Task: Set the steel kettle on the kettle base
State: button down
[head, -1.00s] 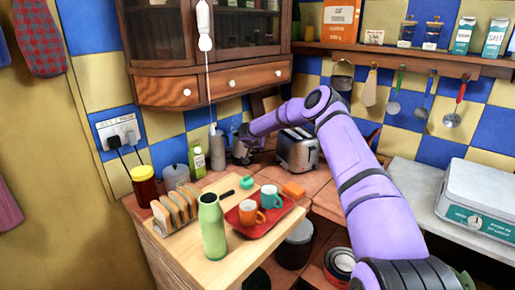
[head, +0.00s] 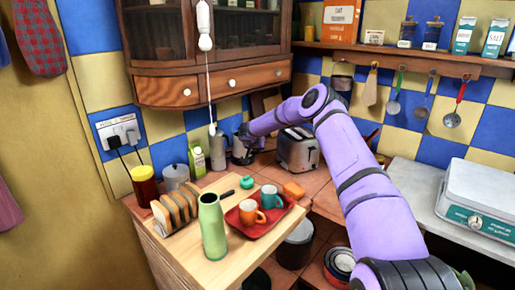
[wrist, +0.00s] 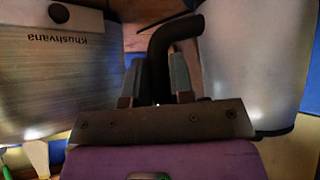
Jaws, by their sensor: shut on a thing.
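The steel kettle (wrist: 250,60) fills the right of the wrist view, a brushed metal body with a black handle (wrist: 160,50). My gripper (wrist: 157,85) is shut on that black handle. In the head view my gripper (head: 243,134) is at the back of the tiled counter, left of the toaster. The kettle (head: 240,152) shows there only as a small, partly hidden shape below the gripper. I cannot make out the kettle base, or whether the kettle touches anything beneath it.
The steel toaster (head: 297,151) stands close right of my gripper; it also fills the left of the wrist view (wrist: 55,75). A grey bottle (head: 217,155) stands close left. A wall cabinet (head: 215,75) hangs above. The wooden board (head: 182,249) in front is crowded.

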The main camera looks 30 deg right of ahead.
jog(key=shift+f, duration=0.5)
jog(key=c, duration=1.3)
grip_release()
jog(key=shift+o, duration=0.2)
jog(key=shift+f, duration=0.1)
jog(key=v, duration=1.1)
